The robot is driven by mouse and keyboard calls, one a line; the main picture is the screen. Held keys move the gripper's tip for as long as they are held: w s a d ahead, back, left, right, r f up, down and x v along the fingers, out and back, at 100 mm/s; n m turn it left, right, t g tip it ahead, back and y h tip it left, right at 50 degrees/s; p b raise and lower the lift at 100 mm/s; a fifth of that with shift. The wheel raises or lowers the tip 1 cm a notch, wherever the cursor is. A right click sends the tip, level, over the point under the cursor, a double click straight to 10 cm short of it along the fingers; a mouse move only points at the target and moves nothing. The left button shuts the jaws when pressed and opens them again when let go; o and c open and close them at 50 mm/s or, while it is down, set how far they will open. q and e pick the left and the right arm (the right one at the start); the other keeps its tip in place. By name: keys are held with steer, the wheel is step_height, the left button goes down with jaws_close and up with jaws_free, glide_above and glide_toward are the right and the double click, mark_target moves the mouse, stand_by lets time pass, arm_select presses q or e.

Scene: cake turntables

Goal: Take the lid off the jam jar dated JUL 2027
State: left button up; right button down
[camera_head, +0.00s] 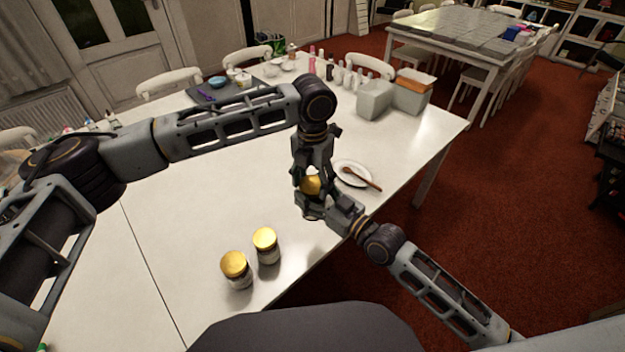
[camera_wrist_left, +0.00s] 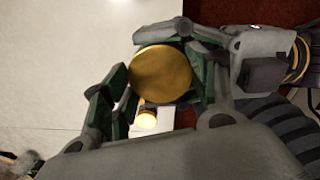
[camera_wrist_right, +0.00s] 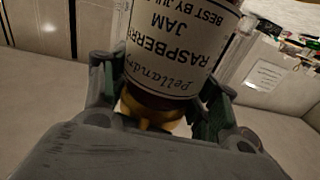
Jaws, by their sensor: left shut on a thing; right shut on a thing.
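A raspberry jam jar with a gold lid is held in the air between my two grippers. Its white label (camera_wrist_right: 165,45) appears upside down in the right wrist view and reads "BEST BY JUL"; the year is cut off. My right gripper (camera_wrist_right: 160,95) is shut on the jar. My left gripper (camera_head: 311,181) points down from above and is shut on the gold lid (camera_wrist_left: 160,73). The lid sits at the jar's top; I cannot tell if it is loose. Two more gold-lidded jars, one left (camera_head: 237,271) and one right (camera_head: 266,246), stand on the table, dates unreadable.
A white plate with a wooden spoon (camera_head: 362,178) lies just beyond the grippers on the white table (camera_head: 190,220). Bottles, a dark tray (camera_head: 232,90) and boxes (camera_head: 375,99) stand at the far side. The table's near edge runs below the grippers.

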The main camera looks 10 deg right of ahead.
arm_select(q)
steer(key=o, duration=1.1)
steer(key=shift+r, duration=0.1)
steer(key=shift+r, duration=2.2)
steer(key=shift+r, duration=0.15)
steer(key=shift+c, duration=0.2)
steer(key=shift+r+m, duration=1.55)
steer(key=shift+m, duration=0.05)
steer(key=shift+f, duration=0.1)
